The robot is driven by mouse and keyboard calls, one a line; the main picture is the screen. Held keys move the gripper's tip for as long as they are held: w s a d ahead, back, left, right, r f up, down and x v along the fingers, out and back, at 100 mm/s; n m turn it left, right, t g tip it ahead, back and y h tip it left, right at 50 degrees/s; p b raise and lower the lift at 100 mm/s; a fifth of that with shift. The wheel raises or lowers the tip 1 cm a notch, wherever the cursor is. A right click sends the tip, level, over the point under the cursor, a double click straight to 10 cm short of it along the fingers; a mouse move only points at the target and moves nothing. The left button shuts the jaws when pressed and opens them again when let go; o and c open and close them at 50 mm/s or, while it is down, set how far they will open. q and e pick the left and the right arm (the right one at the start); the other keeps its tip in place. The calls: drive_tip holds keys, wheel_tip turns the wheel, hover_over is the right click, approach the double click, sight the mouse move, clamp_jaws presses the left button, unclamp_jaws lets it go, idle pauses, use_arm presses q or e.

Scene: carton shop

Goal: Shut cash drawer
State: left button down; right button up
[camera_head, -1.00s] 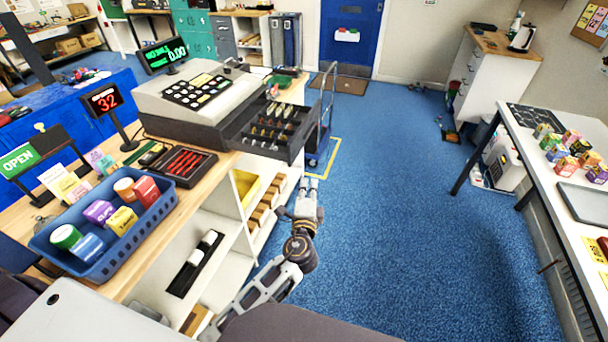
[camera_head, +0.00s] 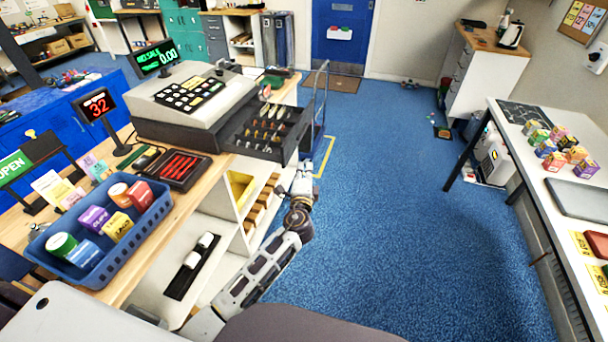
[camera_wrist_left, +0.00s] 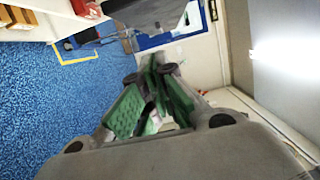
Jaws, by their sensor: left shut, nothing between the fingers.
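The cash drawer (camera_head: 264,129) sticks out from the right side of the grey cash register (camera_head: 190,105) on the wooden counter. It is open, and its compartments with coins and other small contents show. My left gripper (camera_head: 304,166) is low beside the drawer's front, off the counter's right edge. Whether it touches the drawer I cannot tell. In the left wrist view its green-padded fingers (camera_wrist_left: 158,62) are together and empty. My right gripper is not in view.
A blue basket (camera_head: 105,266) of small cartons and a dark tray (camera_head: 180,170) with red items stand on the counter (camera_head: 137,276). Open shelves lie below. A wire trolley (camera_head: 318,105) stands beyond the drawer. The blue floor (camera_head: 390,190) to the right is clear.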

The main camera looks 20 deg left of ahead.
use_arm(q)
drive_tip(key=shift+w+a+p, duration=0.25)
drive_tip(key=shift+w+a, duration=0.05)
drive_tip(key=shift+a, duration=0.4)
drive_tip(key=shift+w+a+p, duration=0.25)
drive_tip(key=shift+a, duration=0.5)
drive_tip(key=shift+w+a+p, duration=0.25)
drive_tip(key=shift+w+a, duration=0.05)
drive_tip(key=shift+a, duration=0.4)
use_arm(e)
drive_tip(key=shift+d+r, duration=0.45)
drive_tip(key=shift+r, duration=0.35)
use_arm(q)
drive_tip(key=shift+a, duration=0.1)
